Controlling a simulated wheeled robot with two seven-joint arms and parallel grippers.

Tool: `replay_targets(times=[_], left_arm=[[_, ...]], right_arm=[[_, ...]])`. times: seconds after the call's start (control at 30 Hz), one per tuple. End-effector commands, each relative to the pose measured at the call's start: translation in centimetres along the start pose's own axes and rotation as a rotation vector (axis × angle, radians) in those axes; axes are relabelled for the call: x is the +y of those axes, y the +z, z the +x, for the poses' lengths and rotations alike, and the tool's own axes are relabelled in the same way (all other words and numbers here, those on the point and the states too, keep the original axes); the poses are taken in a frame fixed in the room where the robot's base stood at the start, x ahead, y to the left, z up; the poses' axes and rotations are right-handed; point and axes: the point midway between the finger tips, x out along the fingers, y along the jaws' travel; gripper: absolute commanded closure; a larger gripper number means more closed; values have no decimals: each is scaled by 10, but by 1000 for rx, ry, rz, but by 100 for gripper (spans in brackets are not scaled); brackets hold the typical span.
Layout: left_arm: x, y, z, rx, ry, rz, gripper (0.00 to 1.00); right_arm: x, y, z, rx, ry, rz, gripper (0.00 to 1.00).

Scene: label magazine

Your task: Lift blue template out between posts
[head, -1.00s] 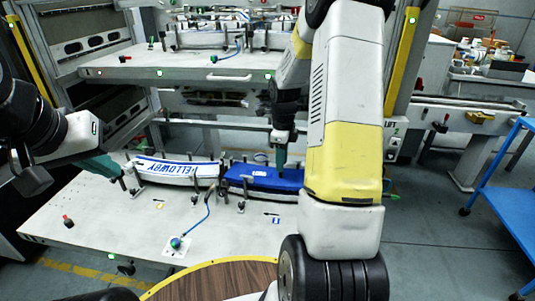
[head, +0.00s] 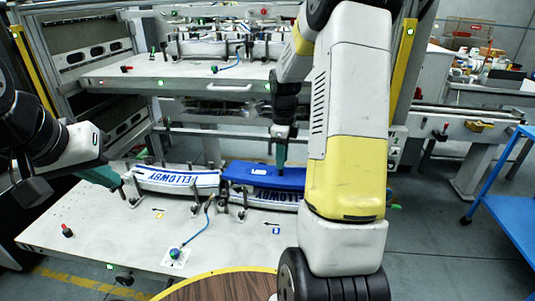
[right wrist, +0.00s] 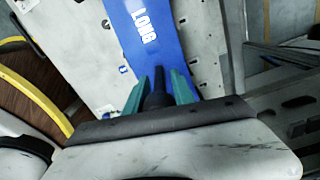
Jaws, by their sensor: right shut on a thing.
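The blue template (head: 250,173) is a long curved plate above the right magazine, over a white printed label stack (head: 270,194). A strip of the stack shows below the template's front edge. My right gripper (head: 282,155) is shut on the template from above, its far end partly behind my arm. In the right wrist view the template (right wrist: 150,40) bears the word LONG, and my green fingers (right wrist: 160,95) flank a dark part at its near end. Posts (head: 242,197) stand around the magazine. My left gripper (head: 118,184) is beside the left magazine's outer end; its opening is unclear.
A second white label stack (head: 175,180) lies among posts at the left. A blue cable (head: 204,225) runs to a fitting on the pale table (head: 90,225), whose front is mostly clear. An upper shelf (head: 190,72) overhangs behind. A blue cart (head: 500,205) stands right.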

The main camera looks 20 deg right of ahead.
Motion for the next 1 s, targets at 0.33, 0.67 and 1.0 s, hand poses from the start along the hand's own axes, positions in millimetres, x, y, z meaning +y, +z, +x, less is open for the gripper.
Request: replay_targets(times=[0.33, 0.67, 1.0], left_arm=[[0, 0, 0, 0, 0, 0, 100], [0, 0, 0, 0, 0, 0, 100], [0, 0, 0, 0, 0, 0, 100]], right_arm=[[-1, 0, -18, -1, -4, 1, 100], [-1, 0, -34, -1, -3, 0, 100], [0, 0, -50, -1, -2, 0, 100]])
